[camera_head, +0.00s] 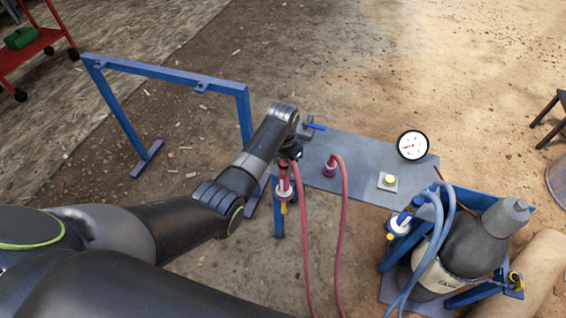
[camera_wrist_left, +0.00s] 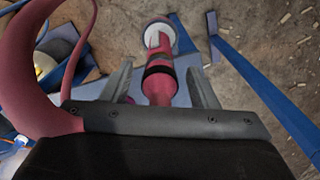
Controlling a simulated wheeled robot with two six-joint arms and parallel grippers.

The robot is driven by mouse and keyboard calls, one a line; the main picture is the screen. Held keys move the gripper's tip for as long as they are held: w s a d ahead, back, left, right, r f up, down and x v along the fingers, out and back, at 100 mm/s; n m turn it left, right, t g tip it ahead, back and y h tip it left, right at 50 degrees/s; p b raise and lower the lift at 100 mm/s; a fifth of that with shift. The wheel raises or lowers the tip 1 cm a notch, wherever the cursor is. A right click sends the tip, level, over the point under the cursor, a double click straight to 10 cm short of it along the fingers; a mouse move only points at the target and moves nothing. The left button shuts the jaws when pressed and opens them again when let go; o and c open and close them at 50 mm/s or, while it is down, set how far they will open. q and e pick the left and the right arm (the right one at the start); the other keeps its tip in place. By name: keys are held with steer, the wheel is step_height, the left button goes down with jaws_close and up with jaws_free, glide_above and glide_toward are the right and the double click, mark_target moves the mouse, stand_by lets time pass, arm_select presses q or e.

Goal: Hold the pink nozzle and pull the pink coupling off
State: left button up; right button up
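A pink fitting (camera_head: 284,186) with a white collar stands at the left end of the grey bench, a pink hose beside it. In the left wrist view the pink fitting (camera_wrist_left: 158,85) has a dark band and a white collar at its far end; where nozzle and coupling meet is not clear. My left gripper (camera_head: 291,154) is above its top in the head view. In the wrist view my left gripper (camera_wrist_left: 160,82) is open, one finger each side of the pink body, with gaps showing. My right gripper is not in view.
A second pink fitting (camera_head: 329,168) with a hose stands on the grey bench (camera_head: 355,165). A gauge (camera_head: 412,145), a yellow button (camera_head: 389,179) and a blue-hosed fitting (camera_head: 400,222) are to the right. A blue frame (camera_head: 165,73) stands at left behind my arm.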

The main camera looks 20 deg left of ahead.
arm_select(q)
steer(key=shift+r, duration=0.1)
step_height(320, 180, up, 12)
steer(key=shift+w+f, duration=0.1)
steer(key=shift+f, duration=0.1)
steer(key=shift+r+p, duration=1.95)
steer(key=shift+r, duration=0.85)
